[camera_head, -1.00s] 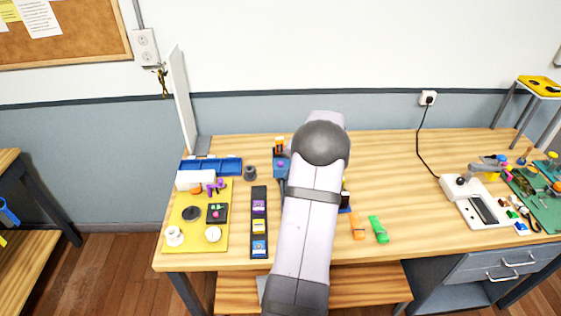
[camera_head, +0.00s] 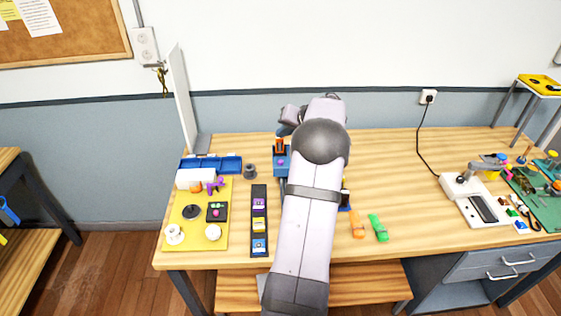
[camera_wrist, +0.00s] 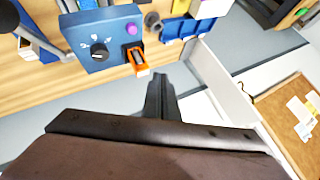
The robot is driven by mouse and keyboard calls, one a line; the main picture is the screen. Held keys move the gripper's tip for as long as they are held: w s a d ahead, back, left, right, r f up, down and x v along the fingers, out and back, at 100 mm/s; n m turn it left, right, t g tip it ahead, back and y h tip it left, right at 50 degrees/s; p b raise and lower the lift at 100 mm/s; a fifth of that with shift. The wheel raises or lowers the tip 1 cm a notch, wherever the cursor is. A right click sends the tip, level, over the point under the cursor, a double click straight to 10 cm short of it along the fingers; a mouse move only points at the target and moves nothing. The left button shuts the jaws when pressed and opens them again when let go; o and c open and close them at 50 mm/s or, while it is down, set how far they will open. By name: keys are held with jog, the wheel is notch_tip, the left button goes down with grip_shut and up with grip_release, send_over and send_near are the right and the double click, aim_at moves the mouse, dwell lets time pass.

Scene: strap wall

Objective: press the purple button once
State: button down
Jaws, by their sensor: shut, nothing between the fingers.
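The purple button (camera_wrist: 132,29) is a small round cap on the blue box (camera_wrist: 78,38), beside an orange switch (camera_wrist: 137,62) and a black knob (camera_wrist: 99,51). In the head view the purple button (camera_head: 281,162) shows on the blue box (camera_head: 279,172), just left of my arm. My gripper (camera_wrist: 160,80) points at the wall side of the box in the wrist view, its dark fingers shut and empty. It is apart from the button, with the orange switch between them in the picture. In the head view the fingertips cannot be made out.
A blue tray (camera_head: 228,164) and a dark cup (camera_head: 250,171) stand left of the box. A yellow board (camera_head: 205,236) with small items and a black strip (camera_head: 259,217) lie nearer the front. A white upright panel (camera_head: 182,100) stands at the back left.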

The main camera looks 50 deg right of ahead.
jog(key=shift+f, duration=0.1)
notch_tip(320, 180, down, 7)
jog(key=b, duration=0.4)
jog(key=shift+f, duration=0.15)
jog(key=shift+f+b, duration=0.65)
jog(key=shift+b, duration=0.1)
jog(key=shift+f+b, duration=1)
jog(key=shift+b, duration=0.5)
dwell(2.4)
jog(key=shift+r, duration=0.2)
jog(key=shift+r+p, duration=0.4)
jog(key=shift+r, duration=0.35)
jog(key=shift+r+p, duration=1.3)
jog(key=shift+r, duration=1.25)
